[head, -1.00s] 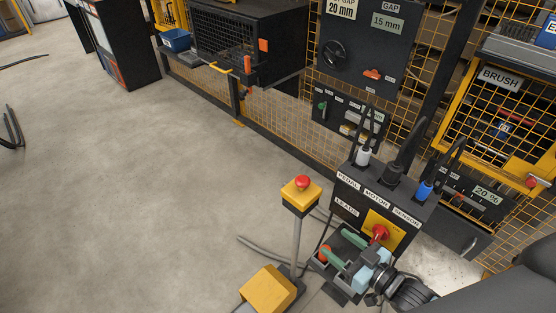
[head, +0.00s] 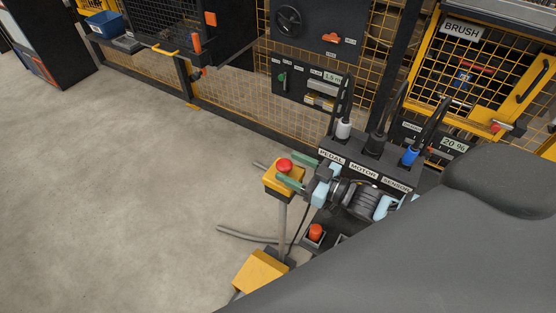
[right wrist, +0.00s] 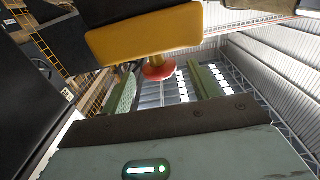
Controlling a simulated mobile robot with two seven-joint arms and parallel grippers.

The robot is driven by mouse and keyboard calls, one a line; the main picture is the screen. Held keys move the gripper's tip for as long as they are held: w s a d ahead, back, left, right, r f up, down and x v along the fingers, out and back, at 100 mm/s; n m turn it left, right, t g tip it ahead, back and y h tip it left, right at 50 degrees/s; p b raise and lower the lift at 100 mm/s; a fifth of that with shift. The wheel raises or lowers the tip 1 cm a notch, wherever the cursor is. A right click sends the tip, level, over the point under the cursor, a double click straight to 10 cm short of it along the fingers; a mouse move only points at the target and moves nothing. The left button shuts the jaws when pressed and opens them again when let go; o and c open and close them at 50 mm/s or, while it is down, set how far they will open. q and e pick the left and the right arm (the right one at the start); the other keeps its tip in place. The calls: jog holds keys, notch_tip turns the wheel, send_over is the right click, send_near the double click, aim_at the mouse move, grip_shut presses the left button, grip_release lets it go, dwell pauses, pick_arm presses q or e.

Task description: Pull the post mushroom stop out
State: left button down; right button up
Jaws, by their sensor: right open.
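The post mushroom stop (head: 284,165) is a red button on a yellow box (head: 271,182) atop a grey post. In the right wrist view the red mushroom head (right wrist: 159,70) shows between my two green fingers, below the yellow box (right wrist: 145,35). My right gripper (head: 293,172) is open at the button, with one finger on each side; it also shows in the right wrist view (right wrist: 162,82). I see a gap between the head and the right-hand finger; contact with the left-hand one I cannot tell. My left gripper is not in view.
A black box with PEDAL, MOTOR and SENSOR plugs (head: 372,160) stands just behind my right gripper. An orange-red knob (head: 316,232) is below it. A yellow housing (head: 262,271) sits at the post's foot. The floor to the left is clear.

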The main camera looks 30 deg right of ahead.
aim_at(278, 160)
jog(key=x, duration=0.3)
jog(key=shift+w+a, duration=0.15)
jog(key=shift+w, duration=0.1)
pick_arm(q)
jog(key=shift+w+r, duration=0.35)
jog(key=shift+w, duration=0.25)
pick_arm(e)
jog(key=shift+w+a, duration=0.3)
jog(key=shift+w, duration=0.2)
jog(key=shift+c, duration=0.4)
